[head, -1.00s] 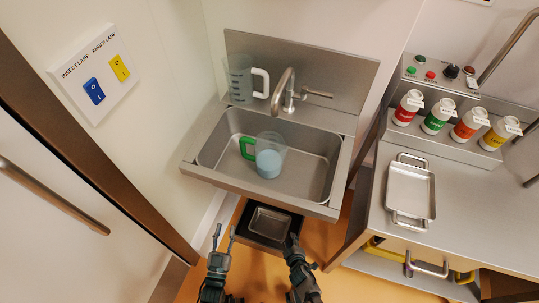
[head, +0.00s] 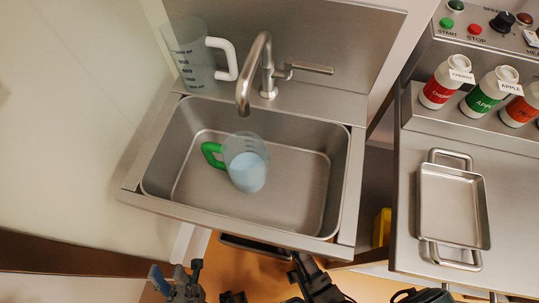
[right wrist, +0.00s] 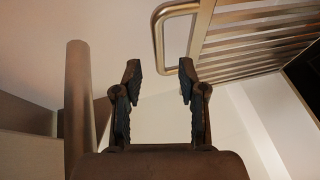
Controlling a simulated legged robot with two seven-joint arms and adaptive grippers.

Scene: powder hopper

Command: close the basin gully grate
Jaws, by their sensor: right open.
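A slatted metal grate (right wrist: 255,40) with a looped bar handle (right wrist: 160,42) shows at the upper right of the right wrist view. I cannot tell how far open it is. My right gripper (right wrist: 160,78) is open and empty, its fingertips pointing toward the handle side and apparently apart from it. In the head view the steel basin (head: 300,215) stands in front of me; no grate is recognisable there. My left gripper (head: 177,272) is low in the head view, its fingers apart with nothing between them. My right arm is partly cut off at the bottom edge.
A jug with a green handle (head: 246,172) holds pale blue contents in the basin. A clear jug with a white handle (head: 190,55) stands behind, beside the tap (head: 262,70). A counter with a metal tray (head: 452,205) and labelled bottles (head: 446,82) is at right.

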